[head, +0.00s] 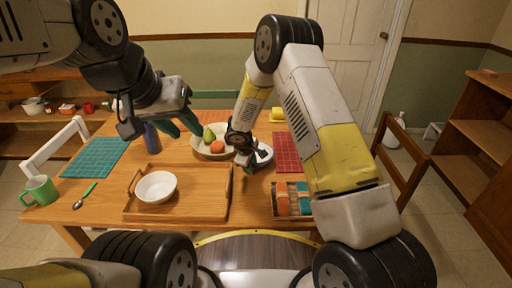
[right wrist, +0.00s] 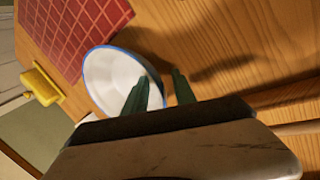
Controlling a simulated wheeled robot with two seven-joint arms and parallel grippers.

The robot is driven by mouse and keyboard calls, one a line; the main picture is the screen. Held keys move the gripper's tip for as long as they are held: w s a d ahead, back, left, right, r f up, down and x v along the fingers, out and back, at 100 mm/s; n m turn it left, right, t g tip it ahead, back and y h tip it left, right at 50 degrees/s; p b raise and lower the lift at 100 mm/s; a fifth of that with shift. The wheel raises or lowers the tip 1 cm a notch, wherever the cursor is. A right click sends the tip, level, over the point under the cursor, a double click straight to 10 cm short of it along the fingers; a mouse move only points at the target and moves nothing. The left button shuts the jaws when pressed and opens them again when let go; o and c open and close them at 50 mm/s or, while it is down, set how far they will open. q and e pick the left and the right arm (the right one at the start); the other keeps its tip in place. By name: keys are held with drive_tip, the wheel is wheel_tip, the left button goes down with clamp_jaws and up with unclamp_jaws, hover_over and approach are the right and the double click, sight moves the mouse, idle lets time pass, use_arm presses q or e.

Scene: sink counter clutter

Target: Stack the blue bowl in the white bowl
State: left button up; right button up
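A plain white bowl (head: 156,187) stands upright on the wooden tray (head: 208,205) in the head view. The blue bowl appears as a white-inside bowl with a blue rim (right wrist: 104,78) in the right wrist view; in the head view it (head: 265,152) is partly hidden behind my right gripper. My right gripper (head: 248,168) is open at this bowl; in the wrist view its fingers (right wrist: 163,92) are apart, one over the bowl's inside and one outside the rim. I cannot tell whether they touch it. My left gripper (head: 184,124) is open and empty above the table's back left.
A fruit bowl (head: 200,150) with a pear and orange fruit stands behind the tray. A red mat (head: 287,152) and a box of coloured items (head: 292,200) are to the right. A blue bottle (head: 152,138), teal mat (head: 95,157) and green mug (head: 40,190) are left.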

clamp_jaws()
drive_tip(key=shift+s, duration=0.1)
idle(1.2)
